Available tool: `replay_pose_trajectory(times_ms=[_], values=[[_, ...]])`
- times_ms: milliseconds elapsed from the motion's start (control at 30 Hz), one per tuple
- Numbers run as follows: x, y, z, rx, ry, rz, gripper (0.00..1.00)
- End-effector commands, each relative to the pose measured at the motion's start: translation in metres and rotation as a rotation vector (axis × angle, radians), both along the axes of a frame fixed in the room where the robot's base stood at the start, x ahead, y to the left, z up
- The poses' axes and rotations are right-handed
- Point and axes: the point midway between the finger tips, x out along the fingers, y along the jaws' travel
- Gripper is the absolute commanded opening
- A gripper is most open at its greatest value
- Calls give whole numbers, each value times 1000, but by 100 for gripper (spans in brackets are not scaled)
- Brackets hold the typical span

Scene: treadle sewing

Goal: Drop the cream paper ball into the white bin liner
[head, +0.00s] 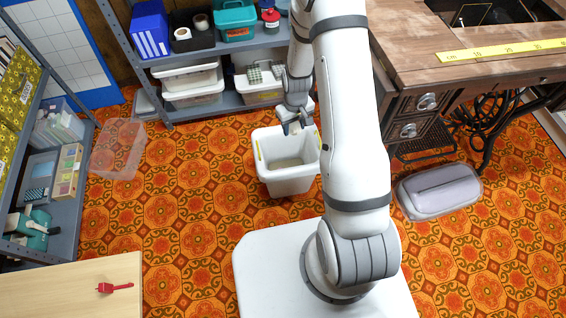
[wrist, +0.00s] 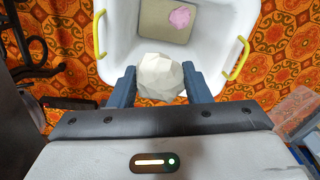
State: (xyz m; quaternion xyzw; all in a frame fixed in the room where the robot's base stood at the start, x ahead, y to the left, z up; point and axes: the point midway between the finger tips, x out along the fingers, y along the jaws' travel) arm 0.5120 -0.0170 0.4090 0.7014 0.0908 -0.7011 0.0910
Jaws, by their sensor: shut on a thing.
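The cream paper ball (wrist: 160,76) is a faceted, off-white lump between the two blue-grey fingers of my gripper (wrist: 160,84), which is shut on it. In the head view my gripper (head: 291,127) is at the back rim of the white bin liner (head: 288,186), and I cannot make out the ball there. The liner is a white open tub with yellow handles; its near wall (wrist: 120,62) shows in the wrist view. There the ball overlaps the near part of the opening. A crumpled pink piece (wrist: 180,17) lies on the liner's beige bottom.
A grey shelf (head: 205,108) with plastic boxes stands behind the liner. A clear tub (head: 118,150) is on the patterned floor to the left. The sewing table (head: 470,70) and a grey-lilac case (head: 438,190) are to the right. A red item (head: 115,287) lies on the wooden table.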

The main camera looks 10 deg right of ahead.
Motion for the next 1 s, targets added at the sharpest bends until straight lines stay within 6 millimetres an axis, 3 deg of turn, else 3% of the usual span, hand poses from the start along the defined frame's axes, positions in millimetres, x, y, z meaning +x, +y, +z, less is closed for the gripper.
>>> replay_pose_trajectory(times_ms=[400,733,767,1000], values=[[0,1,-49,0,2,0,23],[0,1,-51,0,1,0,23],[0,1,-51,0,1,0,44],[0,1,-51,0,1,1,64]])
